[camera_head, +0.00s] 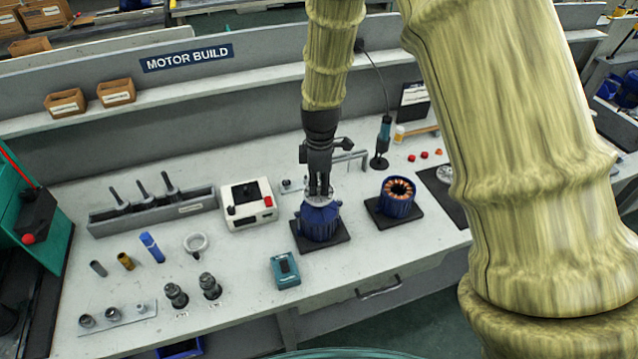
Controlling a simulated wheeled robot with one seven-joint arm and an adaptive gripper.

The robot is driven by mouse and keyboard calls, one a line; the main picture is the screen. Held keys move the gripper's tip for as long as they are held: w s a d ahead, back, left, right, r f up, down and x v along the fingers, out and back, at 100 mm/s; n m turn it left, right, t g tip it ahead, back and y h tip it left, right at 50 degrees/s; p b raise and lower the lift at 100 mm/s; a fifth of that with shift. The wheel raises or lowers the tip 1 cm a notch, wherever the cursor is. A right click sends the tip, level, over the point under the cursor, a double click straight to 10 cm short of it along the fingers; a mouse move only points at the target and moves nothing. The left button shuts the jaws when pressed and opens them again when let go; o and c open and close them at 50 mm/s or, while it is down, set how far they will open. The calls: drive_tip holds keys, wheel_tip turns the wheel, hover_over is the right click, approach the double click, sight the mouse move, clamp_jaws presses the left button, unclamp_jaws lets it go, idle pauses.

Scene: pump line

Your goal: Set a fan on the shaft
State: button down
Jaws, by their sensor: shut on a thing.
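My gripper (320,191) points straight down over a blue motor (320,224) that stands on a dark pad in the middle of the bench. Its fingers are shut on a pale grey round part, seemingly a fan (320,202), right at the motor's top. The motor's shaft is hidden by the fingers and this part, so I cannot tell whether the fan is around the shaft or just above it. Another pale disc, perhaps a second fan (446,174), lies on a dark mat at the right, partly behind my arm.
An open blue motor with copper windings (398,194) stands close at the right. A white box (248,205) and a teal device (285,270) are at the left. A grey rack (152,210) holds upright shafts.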

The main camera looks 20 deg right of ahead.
drive_tip(key=shift+f, duration=0.65)
drive_tip(key=c, duration=1.3)
unclamp_jaws()
drive_tip(key=shift+o, duration=0.3)
drive_tip(key=shift+o, duration=0.8)
drive_tip(key=shift+r, duration=0.1)
wheel_tip(320, 180, up, 8)
drive_tip(key=p, duration=0.5)
